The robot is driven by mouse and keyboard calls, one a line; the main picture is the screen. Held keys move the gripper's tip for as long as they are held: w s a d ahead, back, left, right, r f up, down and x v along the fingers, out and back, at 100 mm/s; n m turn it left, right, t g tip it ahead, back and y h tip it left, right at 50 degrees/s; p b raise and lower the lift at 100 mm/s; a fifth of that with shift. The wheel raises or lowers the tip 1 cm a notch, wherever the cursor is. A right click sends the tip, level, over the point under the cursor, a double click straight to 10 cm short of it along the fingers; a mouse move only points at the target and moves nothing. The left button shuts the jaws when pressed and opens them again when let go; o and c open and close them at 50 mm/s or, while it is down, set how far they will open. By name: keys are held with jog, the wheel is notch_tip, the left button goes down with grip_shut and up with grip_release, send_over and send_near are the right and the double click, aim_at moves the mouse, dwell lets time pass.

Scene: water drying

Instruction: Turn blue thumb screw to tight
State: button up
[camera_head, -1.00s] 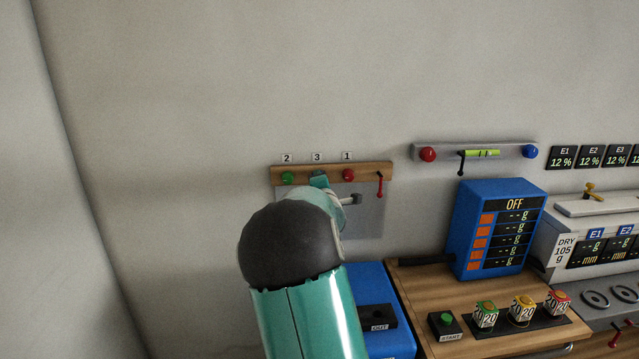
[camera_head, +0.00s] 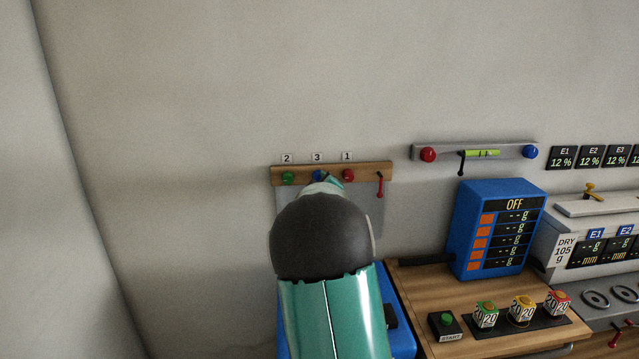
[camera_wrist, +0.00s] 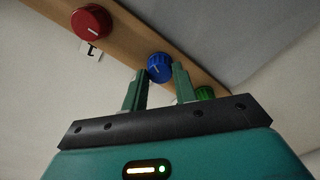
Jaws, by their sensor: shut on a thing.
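The blue thumb screw (camera_wrist: 159,67) is a round knob with a white pointer line, on a wooden rail (camera_head: 365,172) on the wall. In the head view the blue thumb screw (camera_head: 317,175) sits under the label 3 and is partly hidden by my arm. My gripper (camera_wrist: 160,78) is shut on it, one teal finger on each side. The head view mostly hides the fingers behind my arm.
A red knob (camera_wrist: 91,22) and a green knob (camera_wrist: 205,93) flank the blue one closely. A red lever (camera_head: 380,184) hangs at the rail's right end. A second rail (camera_head: 490,148) with red and blue knobs is further right.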

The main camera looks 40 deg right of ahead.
jog(key=m, duration=0.4)
jog(key=shift+m, duration=0.3)
jog(key=m, duration=0.3)
jog(key=shift+m, duration=0.4)
jog(key=m, duration=1)
jog(key=shift+d+m, duration=0.1)
jog(key=shift+m, duration=0.3)
jog(key=m, duration=0.4)
jog(key=shift+m, duration=0.3)
jog(key=m, duration=0.3)
jog(key=shift+f+m, duration=0.1)
jog(key=shift+m, duration=1.8)
